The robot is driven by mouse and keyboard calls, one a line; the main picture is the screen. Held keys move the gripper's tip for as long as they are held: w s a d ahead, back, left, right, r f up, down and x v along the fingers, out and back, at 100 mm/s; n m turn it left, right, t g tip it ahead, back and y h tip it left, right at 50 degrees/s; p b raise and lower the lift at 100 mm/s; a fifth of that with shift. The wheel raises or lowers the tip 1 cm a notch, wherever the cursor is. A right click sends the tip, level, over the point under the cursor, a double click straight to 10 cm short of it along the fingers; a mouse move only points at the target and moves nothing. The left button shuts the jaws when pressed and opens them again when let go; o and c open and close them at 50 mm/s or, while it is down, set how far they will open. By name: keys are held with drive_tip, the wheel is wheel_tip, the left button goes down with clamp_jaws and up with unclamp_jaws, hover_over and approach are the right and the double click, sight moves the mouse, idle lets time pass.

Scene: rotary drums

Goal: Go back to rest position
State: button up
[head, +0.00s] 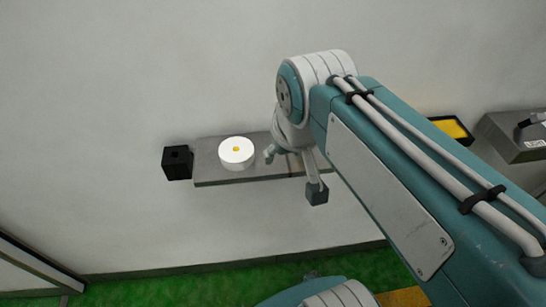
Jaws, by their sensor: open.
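My gripper (293,173) hangs below the wrist of my teal and white arm, in front of the grey shelf (215,178). Its two fingers are spread apart and I see nothing between them. A white round drum (237,153) with a small yellow centre sits on the shelf, to the left of my gripper. The left finger is close to the drum, with a gap in the picture. My arm hides the right end of the shelf.
A black block (177,162) with a hole on top is at the shelf's left end. A black-framed yellow tray (451,128) and a grey metal box (515,140) are at the right, partly behind my arm. A plain wall (130,70) stands behind; the floor (180,287) is green.

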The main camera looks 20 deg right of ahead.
drive_tip(key=shift+n+t, duration=0.3)
drive_tip(key=shift+t, duration=0.2)
drive_tip(key=f, duration=0.1)
drive_tip(key=s+a+f, duration=0.1)
drive_tip(key=s+f, duration=0.1)
drive_tip(key=f, duration=0.1)
drive_tip(key=shift+s+a, duration=0.15)
drive_tip(key=shift+s, duration=0.1)
drive_tip(key=shift+r, duration=0.1)
idle(0.4)
